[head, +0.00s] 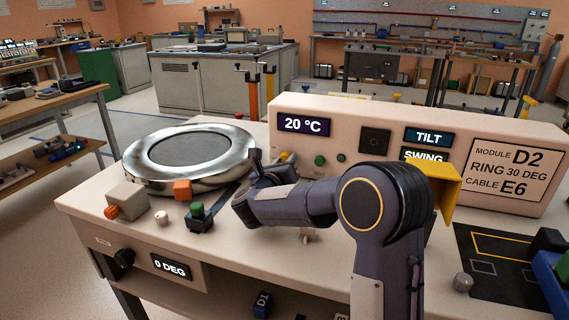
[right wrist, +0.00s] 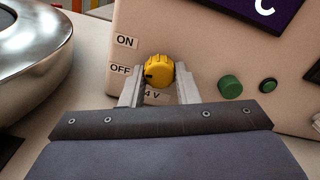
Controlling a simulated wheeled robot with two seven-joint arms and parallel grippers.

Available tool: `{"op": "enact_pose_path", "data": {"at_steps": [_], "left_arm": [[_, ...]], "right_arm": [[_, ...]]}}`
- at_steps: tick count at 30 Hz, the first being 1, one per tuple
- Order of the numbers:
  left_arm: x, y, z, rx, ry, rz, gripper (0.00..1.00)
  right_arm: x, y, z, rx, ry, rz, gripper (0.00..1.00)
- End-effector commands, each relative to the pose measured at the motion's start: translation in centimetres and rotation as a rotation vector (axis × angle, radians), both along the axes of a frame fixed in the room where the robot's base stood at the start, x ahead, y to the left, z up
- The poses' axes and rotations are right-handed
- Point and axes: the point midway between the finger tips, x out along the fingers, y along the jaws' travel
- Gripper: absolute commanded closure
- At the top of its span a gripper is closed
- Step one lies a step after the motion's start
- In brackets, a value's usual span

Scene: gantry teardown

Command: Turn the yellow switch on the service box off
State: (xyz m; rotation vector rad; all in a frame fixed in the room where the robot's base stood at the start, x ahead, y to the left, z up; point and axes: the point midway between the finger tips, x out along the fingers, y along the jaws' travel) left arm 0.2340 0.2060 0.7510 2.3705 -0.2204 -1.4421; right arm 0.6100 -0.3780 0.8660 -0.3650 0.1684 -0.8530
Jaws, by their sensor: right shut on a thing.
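The yellow switch (right wrist: 158,70) is a ribbed round knob on the front of the service box (right wrist: 200,45). ON and OFF labels sit to its left, and a dark mark on the knob's left side faces the OFF label. In the head view, a little of the yellow switch (head: 285,157) shows behind my right gripper (head: 268,163). In the right wrist view, the right gripper (right wrist: 160,80) has a finger on each side of the knob and is shut on it. My left gripper is not in view.
A shiny metal ring (head: 190,155) lies left of the box. Small orange, grey and green-topped parts stand in front of it. Green buttons (right wrist: 230,86) sit right of the switch. A yellow bracket (head: 446,190) sticks out near the display panels.

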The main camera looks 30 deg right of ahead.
Motion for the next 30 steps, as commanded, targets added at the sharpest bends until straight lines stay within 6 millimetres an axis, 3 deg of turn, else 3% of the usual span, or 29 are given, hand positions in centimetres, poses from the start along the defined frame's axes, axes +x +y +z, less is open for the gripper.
{"op": "enact_pose_path", "data": {"at_steps": [14, 30], "left_arm": [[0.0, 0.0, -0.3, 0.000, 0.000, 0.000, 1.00], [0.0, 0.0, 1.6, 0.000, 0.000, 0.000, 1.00]], "right_arm": [[-0.1, -0.1, 0.1, -0.277, 0.325, 0.001, 0.95], [-0.2, -0.1, 0.4, -0.612, 0.719, 0.002, 0.95]]}}
